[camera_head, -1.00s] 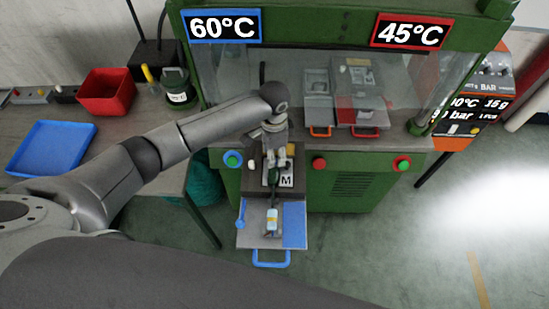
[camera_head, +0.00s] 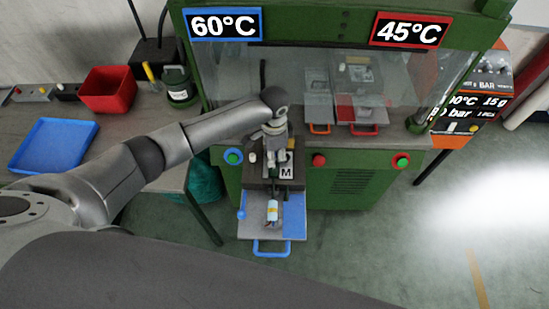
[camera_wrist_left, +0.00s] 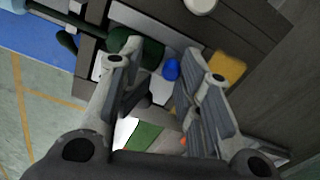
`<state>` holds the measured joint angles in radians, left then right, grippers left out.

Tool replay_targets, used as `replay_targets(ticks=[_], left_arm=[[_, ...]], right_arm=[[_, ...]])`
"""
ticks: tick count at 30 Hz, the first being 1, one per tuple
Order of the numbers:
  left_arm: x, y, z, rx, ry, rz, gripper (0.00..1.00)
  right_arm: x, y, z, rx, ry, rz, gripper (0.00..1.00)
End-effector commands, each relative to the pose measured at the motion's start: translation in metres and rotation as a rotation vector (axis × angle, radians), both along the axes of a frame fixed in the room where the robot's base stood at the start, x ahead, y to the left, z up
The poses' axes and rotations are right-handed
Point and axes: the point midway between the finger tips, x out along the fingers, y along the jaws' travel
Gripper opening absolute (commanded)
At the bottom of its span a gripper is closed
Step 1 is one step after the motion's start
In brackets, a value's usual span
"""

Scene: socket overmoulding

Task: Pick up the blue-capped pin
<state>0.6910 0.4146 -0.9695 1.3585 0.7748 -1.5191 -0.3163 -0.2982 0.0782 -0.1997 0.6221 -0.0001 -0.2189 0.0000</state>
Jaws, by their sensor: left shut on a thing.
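My left gripper (camera_head: 275,148) is over the rear of the bench in front of the green press, its fingers pointing down. In the left wrist view my left gripper (camera_wrist_left: 158,100) has its two fingers drawn toward each other. The round blue cap of the blue-capped pin (camera_wrist_left: 171,69) shows between them, near the right finger. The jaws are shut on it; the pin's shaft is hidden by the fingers. The pin is too small to make out in the head view. My right gripper is in neither view.
A yellow block (camera_wrist_left: 226,68) is right beside the fingers. A grey and blue plate with a blue handle (camera_head: 271,247) carries a small white and yellow part (camera_head: 272,210). A block marked M (camera_head: 286,173) stands behind it. A blue tray (camera_head: 52,145) and red bin (camera_head: 107,90) stand left.

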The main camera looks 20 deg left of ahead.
Motion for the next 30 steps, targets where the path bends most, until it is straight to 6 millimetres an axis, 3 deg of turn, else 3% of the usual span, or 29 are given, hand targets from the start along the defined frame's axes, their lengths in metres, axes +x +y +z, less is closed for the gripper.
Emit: replay_targets(ticks=[1, 30], left_arm=[[-0.0061, 0.0034, -0.0082, 0.01, 0.016, 0.002, 0.16], [-0.0059, 0.0019, -0.0084, 0.007, 0.015, 0.001, 0.0]], right_arm=[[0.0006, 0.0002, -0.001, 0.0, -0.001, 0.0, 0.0], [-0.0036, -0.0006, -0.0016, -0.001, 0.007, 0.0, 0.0]])
